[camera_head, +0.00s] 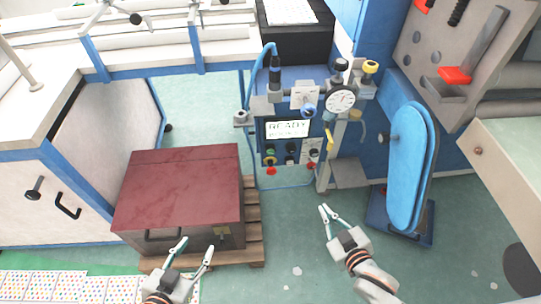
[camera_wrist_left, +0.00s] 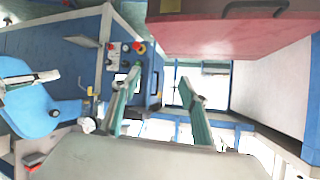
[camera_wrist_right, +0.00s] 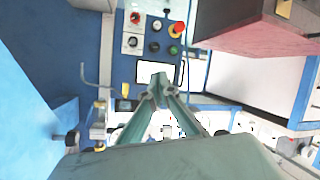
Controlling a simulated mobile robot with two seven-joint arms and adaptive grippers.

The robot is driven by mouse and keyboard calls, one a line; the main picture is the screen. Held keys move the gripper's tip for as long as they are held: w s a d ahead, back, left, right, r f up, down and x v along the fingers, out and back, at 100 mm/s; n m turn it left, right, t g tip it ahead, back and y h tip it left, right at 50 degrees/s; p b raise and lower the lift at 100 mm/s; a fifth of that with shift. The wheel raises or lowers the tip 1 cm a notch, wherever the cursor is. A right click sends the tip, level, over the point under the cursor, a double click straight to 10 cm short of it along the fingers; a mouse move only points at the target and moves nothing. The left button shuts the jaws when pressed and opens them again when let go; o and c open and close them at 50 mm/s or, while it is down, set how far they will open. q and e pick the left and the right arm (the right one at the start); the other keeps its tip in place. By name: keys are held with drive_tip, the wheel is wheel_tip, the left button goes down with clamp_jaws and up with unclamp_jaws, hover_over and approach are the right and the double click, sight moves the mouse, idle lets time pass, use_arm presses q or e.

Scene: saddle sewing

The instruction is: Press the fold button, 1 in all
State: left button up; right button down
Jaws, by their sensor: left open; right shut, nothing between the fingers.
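A control panel (camera_head: 289,150) on a blue machine stands at the centre of the head view. It has a lit display (camera_head: 288,129) reading READY, with several small buttons and knobs below. The right wrist view shows the panel's red mushroom button (camera_wrist_right: 177,28), a green button (camera_wrist_right: 173,50) and black ones. I cannot tell which one is the fold button; the labels are too small. My right gripper (camera_head: 327,208) is shut and empty, below and to the right of the panel, apart from it. My left gripper (camera_head: 196,245) is open and empty, in front of the dark red box.
The dark red box (camera_head: 180,185) stands on a wooden pallet (camera_head: 252,220) left of the panel. A round gauge (camera_head: 341,99) sits above the panel on the right. A blue padded board (camera_head: 408,165) stands at right. Green floor (camera_head: 290,225) is clear before the panel.

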sight(271, 151)
use_arm(q)
drive_tip(key=shift+n+h, duration=0.4)
drive_tip(key=shift+h, duration=0.1)
drive_tip(key=d+f+b, duration=0.1)
drive_tip(key=d+b, duration=0.1)
drive_tip(key=b, duration=0.5)
drive_tip(key=w+d+f+b, duration=0.1)
drive_tip(key=f+b, duration=0.1)
drive_tip(key=b, duration=0.5)
drive_tip(key=shift+d+f, duration=0.3)
drive_tip(key=shift+d, duration=0.1)
use_arm(e)
drive_tip(key=w+a+f+n+y, duration=0.3)
drive_tip(key=w+a+f+n, duration=0.2)
drive_tip(key=w, duration=0.5)
drive_tip(key=w+a+f+n+y, duration=0.4)
drive_tip(key=w+a+f+n, duration=0.2)
drive_tip(key=w+a, duration=0.2)
drive_tip(key=shift+w+a+f+y, duration=0.2)
drive_tip(key=shift+w+y, duration=0.1)
drive_tip(key=shift+w, duration=0.7)
